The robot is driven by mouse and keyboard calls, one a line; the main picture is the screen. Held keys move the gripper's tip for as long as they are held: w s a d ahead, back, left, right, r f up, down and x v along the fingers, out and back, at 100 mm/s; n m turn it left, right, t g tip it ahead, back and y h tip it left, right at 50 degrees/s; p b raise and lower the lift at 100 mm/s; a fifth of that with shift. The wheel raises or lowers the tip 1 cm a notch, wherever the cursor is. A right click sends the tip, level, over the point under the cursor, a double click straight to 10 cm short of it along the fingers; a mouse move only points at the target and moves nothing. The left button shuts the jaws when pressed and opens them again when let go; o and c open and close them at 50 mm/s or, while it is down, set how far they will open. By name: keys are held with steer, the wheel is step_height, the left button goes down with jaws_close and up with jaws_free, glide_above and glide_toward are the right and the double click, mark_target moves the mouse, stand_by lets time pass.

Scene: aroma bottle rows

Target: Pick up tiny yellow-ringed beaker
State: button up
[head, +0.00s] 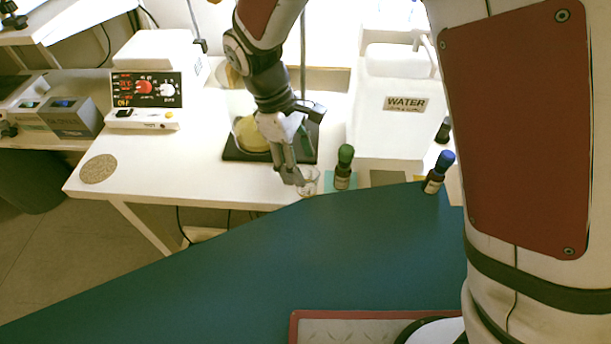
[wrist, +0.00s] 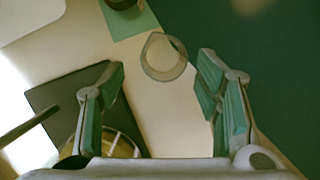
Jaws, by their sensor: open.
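A small clear glass beaker (head: 309,181) stands near the front edge of the white table (head: 140,180), partly behind my gripper in the head view. In the wrist view the beaker (wrist: 164,75) shows from above as a pale round rim, and a yellow ring cannot be made out clearly. My gripper (head: 294,178) points down just left of the beaker in the head view. In the wrist view its two fingers (wrist: 160,80) are spread wide and empty, with the beaker near and slightly beyond the gap between the tips. I cannot tell whether they touch.
A green-capped bottle (head: 344,168) stands close right of the beaker on a green mat. A blue-capped bottle (head: 437,175) is farther right. A black stand base (head: 235,153) with a yellow round object (head: 250,136) is behind my gripper. A WATER container (head: 390,125) stands behind the bottles.

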steer(key=x, duration=0.2)
steer(key=b+x, duration=0.1)
steer(key=x, duration=0.2)
steer(key=shift+s+f, duration=0.25)
steer(key=shift+f, duration=0.05)
steer(key=c, duration=1.1)
